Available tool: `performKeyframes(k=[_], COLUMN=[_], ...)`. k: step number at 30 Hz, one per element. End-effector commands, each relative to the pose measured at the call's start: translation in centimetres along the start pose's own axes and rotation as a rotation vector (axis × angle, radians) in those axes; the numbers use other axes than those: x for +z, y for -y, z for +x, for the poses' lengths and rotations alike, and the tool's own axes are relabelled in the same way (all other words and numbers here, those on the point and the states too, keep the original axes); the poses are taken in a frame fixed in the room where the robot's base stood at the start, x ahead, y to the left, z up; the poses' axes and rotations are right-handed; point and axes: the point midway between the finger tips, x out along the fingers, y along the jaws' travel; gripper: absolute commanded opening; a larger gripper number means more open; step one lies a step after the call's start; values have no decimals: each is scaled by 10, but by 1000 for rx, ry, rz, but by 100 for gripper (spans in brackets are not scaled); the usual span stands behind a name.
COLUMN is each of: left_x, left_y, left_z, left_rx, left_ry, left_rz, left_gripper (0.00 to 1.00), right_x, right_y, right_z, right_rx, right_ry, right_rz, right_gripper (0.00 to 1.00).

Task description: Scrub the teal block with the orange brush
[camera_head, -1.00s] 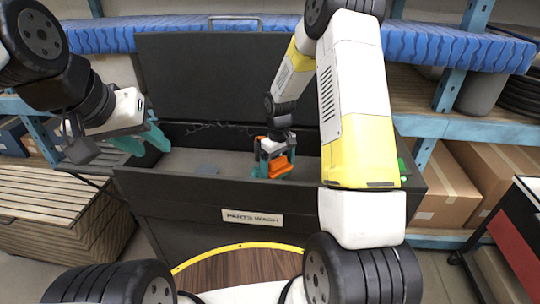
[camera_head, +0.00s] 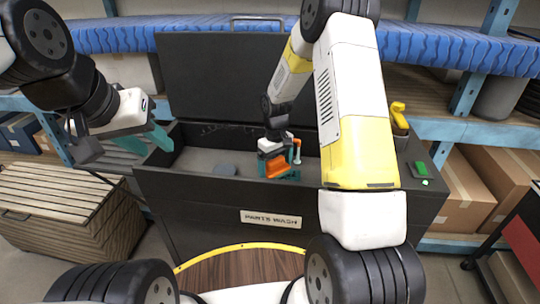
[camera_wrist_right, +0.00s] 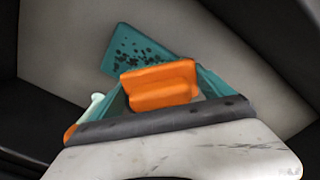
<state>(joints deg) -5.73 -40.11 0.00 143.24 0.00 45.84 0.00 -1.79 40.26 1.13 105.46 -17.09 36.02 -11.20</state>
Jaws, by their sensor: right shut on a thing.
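My right gripper (camera_head: 279,173) is inside the black wash basin (camera_head: 250,191), shut on the orange brush (camera_head: 277,170). In the right wrist view the orange brush (camera_wrist_right: 158,86) lies between the teal fingers. The teal block (camera_wrist_right: 138,49), speckled with dark spots, lies on the basin floor just beyond the brush. Whether brush and block touch is not clear. In the head view the block cannot be told apart from my teal fingers. My left gripper (camera_head: 143,141) is open and empty near the basin's left end.
A raised black lid stands behind the basin. A small orange-tipped upright thing (camera_head: 297,150) is beside my right gripper. A green button (camera_head: 421,168) and a yellow object (camera_head: 398,115) are at the right.

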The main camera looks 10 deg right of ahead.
Motion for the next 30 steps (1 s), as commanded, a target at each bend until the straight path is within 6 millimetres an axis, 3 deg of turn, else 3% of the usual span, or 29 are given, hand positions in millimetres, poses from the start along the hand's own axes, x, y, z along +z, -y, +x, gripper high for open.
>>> performKeyframes(k=[3,6,22,30], left_x=[0,0,0,0], left_y=[0,0,0,0], left_z=[0,0,0,0], left_rx=[0,0,0,0], left_ry=[0,0,0,0], left_rz=[0,0,0,0], left_gripper=[36,36,36,36], right_x=[-2,-3,-2,-1], right_y=[2,4,11,14], right_z=[-2,-23,-69,-80], right_rx=[0,1,0,-1], right_ry=[-2,-6,-4,-2], right_rz=[0,0,3,3], right_gripper=[46,46,46,46])
